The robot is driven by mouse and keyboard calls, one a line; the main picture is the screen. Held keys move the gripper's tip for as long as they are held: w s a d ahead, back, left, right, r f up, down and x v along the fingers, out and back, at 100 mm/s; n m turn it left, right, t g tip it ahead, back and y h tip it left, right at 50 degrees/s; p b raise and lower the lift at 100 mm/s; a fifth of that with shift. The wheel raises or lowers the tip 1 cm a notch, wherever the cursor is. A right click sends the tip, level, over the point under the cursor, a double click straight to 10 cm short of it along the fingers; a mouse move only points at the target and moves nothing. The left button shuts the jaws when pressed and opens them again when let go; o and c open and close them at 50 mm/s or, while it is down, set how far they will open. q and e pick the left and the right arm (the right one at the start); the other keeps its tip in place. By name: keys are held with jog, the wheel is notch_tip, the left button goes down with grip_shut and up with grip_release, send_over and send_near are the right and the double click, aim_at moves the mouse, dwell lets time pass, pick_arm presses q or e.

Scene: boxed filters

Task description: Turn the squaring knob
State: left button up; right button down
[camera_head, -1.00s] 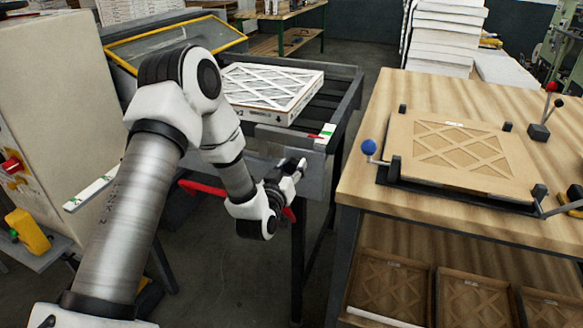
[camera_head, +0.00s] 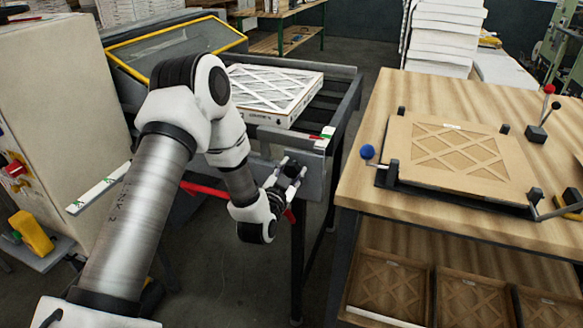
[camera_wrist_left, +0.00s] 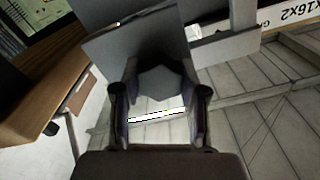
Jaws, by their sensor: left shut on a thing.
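The squaring knob (camera_wrist_left: 165,84) is a dark grey faceted knob in the left wrist view. It stands in front of a grey plate, which shows in the head view (camera_head: 311,172) on the front of the roller table. My left gripper (camera_head: 291,169) is at this plate. In the left wrist view its two dark fingers (camera_wrist_left: 160,100) lie on either side of the knob, shut on it. In the head view the fingers and wrist hide the knob. My right gripper is in neither view.
A boxed filter (camera_head: 272,90) lies on the roller table (camera_head: 345,92), behind my left arm. A wooden bench (camera_head: 400,225) with a cardboard frame (camera_head: 455,150) in a clamp jig stands to the right. A gap of floor separates table and bench. A grey cabinet (camera_head: 60,90) stands left.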

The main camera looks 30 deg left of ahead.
pick_arm(q)
jog(key=m+p, duration=0.1)
jog(key=m, duration=0.2)
jog(key=shift+r+m, duration=0.1)
jog(key=shift+m, duration=0.3)
jog(key=m+p, duration=0.2)
jog(key=m, duration=0.1)
jog(key=shift+m, duration=0.3)
jog(key=m+p, duration=0.2)
jog(key=m, duration=0.1)
jog(key=shift+m+p, duration=0.6)
jog(key=shift+m, duration=0.8)
jog(key=shift+f, duration=0.2)
jog(key=o, duration=1.2)
jog(key=shift+c, duration=0.2)
